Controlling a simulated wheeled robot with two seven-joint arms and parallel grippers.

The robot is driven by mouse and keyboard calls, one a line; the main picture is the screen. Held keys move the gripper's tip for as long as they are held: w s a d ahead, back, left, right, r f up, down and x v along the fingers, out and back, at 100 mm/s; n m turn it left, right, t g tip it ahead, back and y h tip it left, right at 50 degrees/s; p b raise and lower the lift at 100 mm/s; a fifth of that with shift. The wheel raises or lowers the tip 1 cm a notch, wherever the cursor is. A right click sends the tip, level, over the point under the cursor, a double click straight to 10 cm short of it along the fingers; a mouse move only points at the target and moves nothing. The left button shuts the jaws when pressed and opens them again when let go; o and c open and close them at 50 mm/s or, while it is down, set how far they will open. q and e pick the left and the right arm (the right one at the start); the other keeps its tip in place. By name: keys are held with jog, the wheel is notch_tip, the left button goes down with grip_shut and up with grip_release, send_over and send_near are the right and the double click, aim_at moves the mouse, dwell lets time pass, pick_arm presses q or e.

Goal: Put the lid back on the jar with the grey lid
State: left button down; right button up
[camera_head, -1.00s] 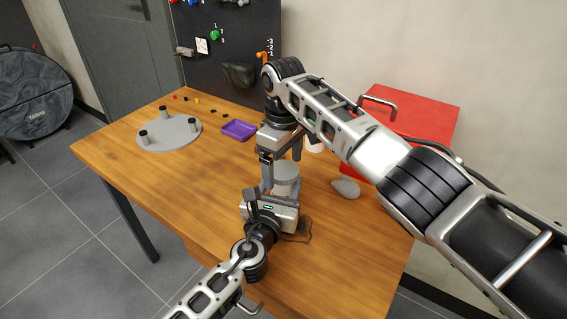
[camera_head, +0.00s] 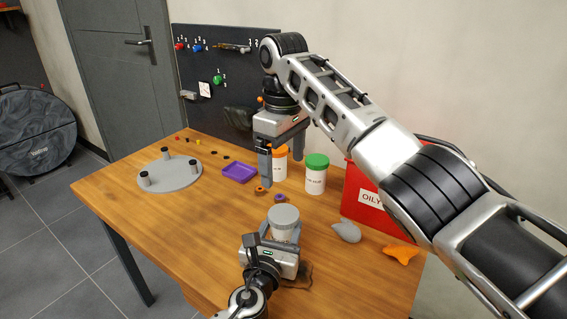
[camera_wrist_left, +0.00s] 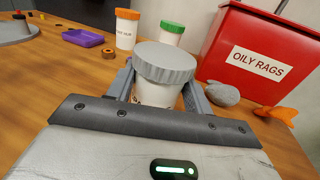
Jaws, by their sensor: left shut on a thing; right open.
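The white jar (camera_head: 285,236) stands on the wooden table with the grey lid (camera_head: 284,215) resting on its top. In the left wrist view the ribbed grey lid (camera_wrist_left: 165,62) covers the mouth of the jar (camera_wrist_left: 157,94); I cannot tell whether it is screwed tight. My left gripper (camera_head: 282,240) is shut around the jar's body, one finger on each side. My right gripper (camera_head: 281,168) is open and empty, raised above and behind the jar, apart from the lid.
An orange-lidded jar (camera_head: 280,166) and a green-lidded jar (camera_head: 316,177) stand behind. The red bin (camera_head: 362,184), grey lump (camera_head: 346,231) and orange rag (camera_head: 400,253) lie right. A purple tray (camera_head: 238,172) and grey round plate (camera_head: 170,178) are left. The front-left table is clear.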

pick_arm(q)
jog(key=c, duration=0.5)
grip_release()
jog(key=v, duration=1.6)
jog(key=shift+r+p, duration=0.15)
jog(key=shift+p, duration=0.15)
